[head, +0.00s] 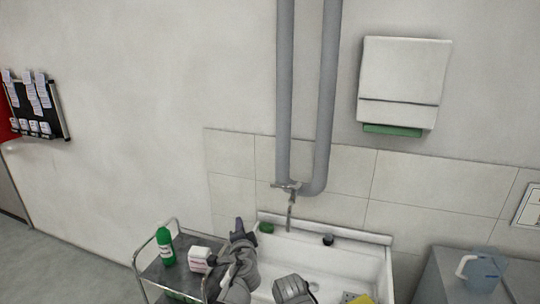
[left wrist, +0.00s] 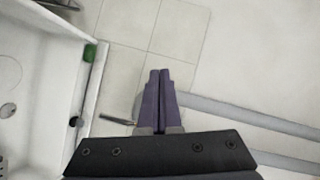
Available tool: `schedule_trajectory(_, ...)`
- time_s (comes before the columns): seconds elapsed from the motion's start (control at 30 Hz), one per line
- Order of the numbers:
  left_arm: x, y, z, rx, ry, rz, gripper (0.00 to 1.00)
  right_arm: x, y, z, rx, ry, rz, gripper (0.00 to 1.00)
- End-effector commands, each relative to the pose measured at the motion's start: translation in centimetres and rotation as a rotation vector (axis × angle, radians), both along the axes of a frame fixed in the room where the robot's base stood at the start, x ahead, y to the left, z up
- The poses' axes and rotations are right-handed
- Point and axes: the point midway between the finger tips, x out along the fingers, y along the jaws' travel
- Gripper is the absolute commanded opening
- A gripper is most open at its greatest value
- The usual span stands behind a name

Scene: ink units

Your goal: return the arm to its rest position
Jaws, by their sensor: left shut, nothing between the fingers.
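My left gripper (head: 239,222) is raised in front of the sink's left edge, with its fingers pointing up. In the left wrist view its two dark purple fingers (left wrist: 160,76) are closed together with nothing between them. My grey left arm comes up from the bottom of the head view. Another grey part of my own body shows at the bottom centre. My right gripper does not show in either view.
The white sink (head: 345,256) stands against the wall under the tap (head: 290,205) and grey pipes (head: 326,100). A metal cart at left holds a green bottle (head: 165,247) and a white box (head: 200,260). A jug (head: 481,270) stands on the right counter.

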Motion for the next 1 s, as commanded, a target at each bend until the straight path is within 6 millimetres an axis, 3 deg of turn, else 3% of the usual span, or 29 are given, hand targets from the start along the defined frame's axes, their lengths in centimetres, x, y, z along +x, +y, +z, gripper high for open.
schedule_trajectory(0.1, -3.3, 2.6, -4.9, -0.215, 0.182, 0.219, 0.00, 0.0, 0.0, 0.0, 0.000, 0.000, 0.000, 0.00)
schedule_trajectory(0.17, -5.6, 3.2, -7.9, -0.314, 0.301, 0.321, 0.00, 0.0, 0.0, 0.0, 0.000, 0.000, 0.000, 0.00)
schedule_trajectory(0.3, -12.5, 2.0, -14.2, -0.502, 0.624, 0.512, 0.00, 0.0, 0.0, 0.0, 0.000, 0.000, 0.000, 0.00)
schedule_trajectory(0.4, -17.4, 0.1, -17.0, -0.585, 0.843, 0.596, 0.00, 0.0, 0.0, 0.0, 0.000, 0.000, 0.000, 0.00)
schedule_trajectory(0.5, -21.4, -1.8, -18.3, -0.631, 1.022, 0.644, 0.00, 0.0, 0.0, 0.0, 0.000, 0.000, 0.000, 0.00)
schedule_trajectory(0.63, -24.7, -3.4, -18.9, -0.656, 1.171, 0.672, 0.00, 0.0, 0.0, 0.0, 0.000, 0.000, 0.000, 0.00)
schedule_trajectory(0.77, -25.9, -4.0, -18.9, -0.665, 1.230, 0.679, 0.00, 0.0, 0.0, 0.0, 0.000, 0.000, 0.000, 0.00)
schedule_trajectory(1.0, -26.0, -4.1, -19.0, -0.665, 1.236, 0.681, 0.00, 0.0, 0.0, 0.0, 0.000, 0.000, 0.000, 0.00)
